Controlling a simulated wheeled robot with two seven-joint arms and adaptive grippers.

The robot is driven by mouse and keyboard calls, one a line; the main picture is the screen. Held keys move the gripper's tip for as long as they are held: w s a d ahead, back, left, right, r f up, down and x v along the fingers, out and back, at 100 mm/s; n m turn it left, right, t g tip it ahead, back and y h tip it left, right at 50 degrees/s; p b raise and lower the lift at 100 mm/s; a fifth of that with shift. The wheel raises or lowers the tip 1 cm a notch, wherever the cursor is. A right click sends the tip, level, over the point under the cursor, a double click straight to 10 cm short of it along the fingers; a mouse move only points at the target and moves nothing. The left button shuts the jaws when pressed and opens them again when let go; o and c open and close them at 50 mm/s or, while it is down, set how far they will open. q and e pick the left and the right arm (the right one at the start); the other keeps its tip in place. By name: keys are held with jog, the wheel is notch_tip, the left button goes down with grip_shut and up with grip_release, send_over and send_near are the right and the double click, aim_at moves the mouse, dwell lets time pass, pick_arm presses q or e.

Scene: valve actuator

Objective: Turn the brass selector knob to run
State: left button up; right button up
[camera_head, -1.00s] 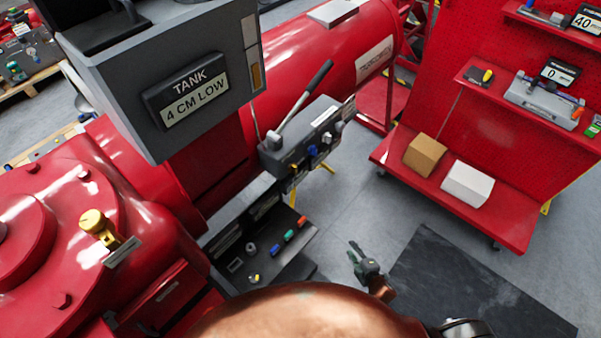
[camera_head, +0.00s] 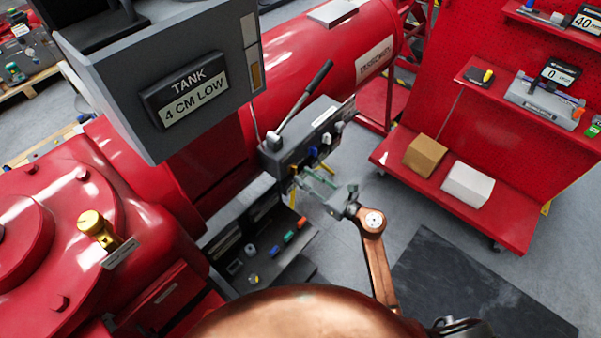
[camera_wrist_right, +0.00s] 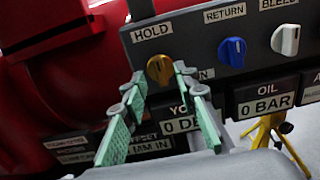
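The brass selector knob (camera_wrist_right: 160,69) sits on the front of the grey control box (camera_head: 290,150), below a HOLD label (camera_wrist_right: 152,32). A label at its lower right is mostly covered by a finger; only its end shows. My right gripper (camera_wrist_right: 159,78) is open, its green-padded fingers pointing at the box with the knob between the tips in the right wrist view. I cannot tell whether the pads touch it. In the head view the right gripper (camera_head: 301,176) is at the box's lower front. My left gripper is not in view.
A blue knob (camera_wrist_right: 232,52) and a white knob (camera_wrist_right: 286,40) are to the right of the brass one. A lever (camera_head: 305,98) rises from the box. Display panels, including OIL 0 BAR (camera_wrist_right: 265,103), sit below. The tank display (camera_head: 192,92) reads 4 CM LOW.

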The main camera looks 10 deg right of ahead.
aim_at(293, 169)
jog(key=shift+x, duration=1.4)
jog(key=shift+c, duration=0.5)
grip_shut()
